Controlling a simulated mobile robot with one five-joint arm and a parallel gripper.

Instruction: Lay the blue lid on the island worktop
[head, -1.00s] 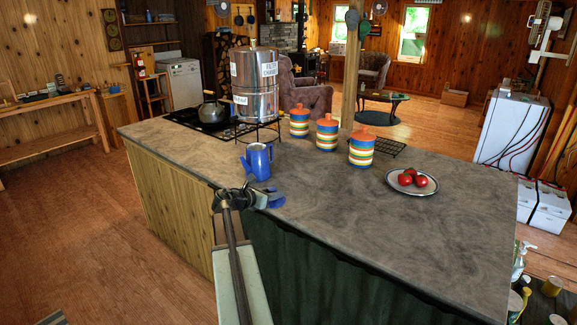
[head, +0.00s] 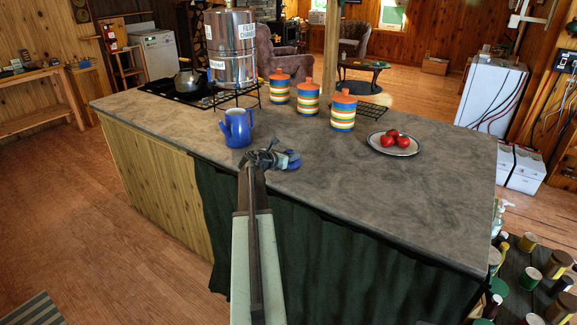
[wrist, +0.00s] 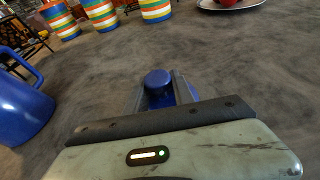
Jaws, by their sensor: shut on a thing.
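My gripper (head: 278,160) is shut on the blue lid (head: 292,161), over the front edge of the island worktop (head: 310,185). In the wrist view the lid (wrist: 157,82) shows its round blue knob between the jaws, with grey worktop (wrist: 230,75) behind it. I cannot tell whether the lid touches the worktop. A blue coffee pot (head: 236,128) without a lid stands on the worktop to the left of my gripper; it also shows at the left of the wrist view (wrist: 20,100).
Striped canisters with orange lids (head: 307,98) stand behind. A plate (head: 376,146) with red tomatoes is to the right. The worktop's middle and right front are bare.

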